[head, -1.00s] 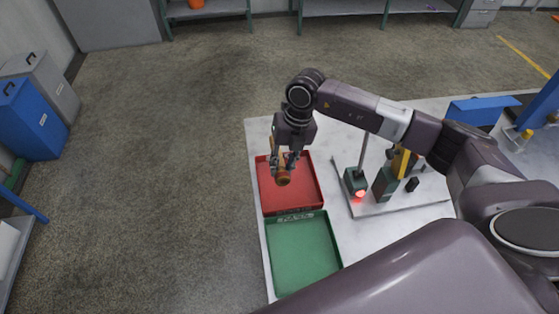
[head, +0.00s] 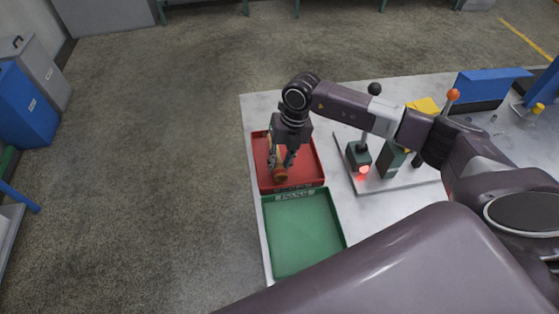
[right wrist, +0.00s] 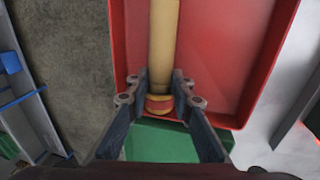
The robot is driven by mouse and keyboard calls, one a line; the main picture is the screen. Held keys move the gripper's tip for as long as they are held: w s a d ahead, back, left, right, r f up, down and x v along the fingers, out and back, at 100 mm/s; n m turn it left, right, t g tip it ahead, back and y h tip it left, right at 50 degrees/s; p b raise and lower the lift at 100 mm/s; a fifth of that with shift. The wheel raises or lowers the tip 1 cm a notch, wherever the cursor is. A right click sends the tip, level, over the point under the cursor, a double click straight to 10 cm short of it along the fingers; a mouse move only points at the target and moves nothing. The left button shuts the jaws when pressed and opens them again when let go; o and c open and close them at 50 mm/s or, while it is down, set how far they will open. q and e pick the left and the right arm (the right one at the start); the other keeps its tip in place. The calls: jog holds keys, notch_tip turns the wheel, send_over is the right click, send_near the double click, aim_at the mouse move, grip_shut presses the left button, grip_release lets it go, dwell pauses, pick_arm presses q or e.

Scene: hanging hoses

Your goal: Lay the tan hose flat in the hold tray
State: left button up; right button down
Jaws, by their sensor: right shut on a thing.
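The tan hose (right wrist: 164,45) is held in my right gripper (head: 281,161). In the right wrist view, the gripper's fingers (right wrist: 160,88) close on it just behind an end fitting with a reddish band. The hose runs straight away from the gripper over the red tray. The red tray (head: 311,172) is the upper of two trays at the table's left edge; its front label is too small to read surely. In the head view the hose's brownish end (head: 280,175) shows below the fingers, inside the tray's outline. I cannot tell whether the hose touches the tray floor. My left gripper is not in view.
A green tray (head: 305,235) with a PASS label adjoins the red one on the near side. Right of them, a plate carries levers and a lit red lamp (head: 363,172). A blue block (head: 485,86) stands farther right. Floor lies open to the left.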

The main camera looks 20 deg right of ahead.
jog(key=shift+f, duration=0.5)
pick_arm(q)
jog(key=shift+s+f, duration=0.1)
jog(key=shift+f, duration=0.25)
pick_arm(e)
jog(key=c, duration=1.6)
grip_release()
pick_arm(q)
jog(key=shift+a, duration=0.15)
pick_arm(e)
jog(key=shift+r, duration=0.15)
jog(key=shift+d+r, duration=0.1)
jog(key=shift+r, duration=0.25)
jog(key=r, duration=0.3)
jog(key=d+r, duration=0.1)
jog(key=r, duration=0.3)
jog(key=d+r, duration=0.1)
jog(key=r, duration=0.3)
jog(key=shift+s, duration=0.2)
